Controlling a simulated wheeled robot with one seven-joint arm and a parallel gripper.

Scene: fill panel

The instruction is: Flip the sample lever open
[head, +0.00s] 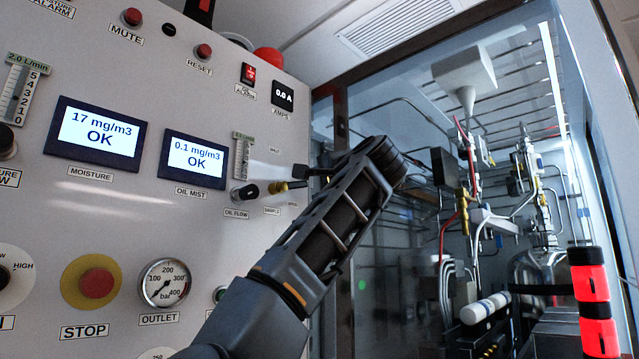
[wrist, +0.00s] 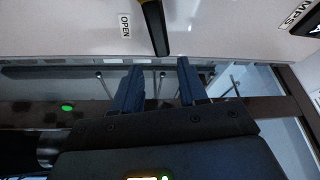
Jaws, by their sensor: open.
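The panel (head: 200,60) fills the left of the head view. A brass fitting (head: 278,187) with a dark handle sticks out above the small SAMPLE label (head: 271,210). In the wrist view a black and yellow lever (wrist: 154,28) comes down from the top, beside an OPEN label (wrist: 125,27). My gripper (wrist: 158,66) is open and empty, with one finger to each side of the lever's line. The lever's end shows just above the gap between the fingertips; how far apart they are in depth I cannot tell. In the head view my gripper (head: 308,172) is seen side-on near the fitting.
Left of the fitting is the black oil flow knob (head: 245,194). A glass-fronted cabinet (head: 400,250) with pipes and hoses stands behind my arm, its dark frame post (head: 342,110) close by. The STOP button (head: 97,288) and outlet gauge (head: 165,283) sit lower on the panel.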

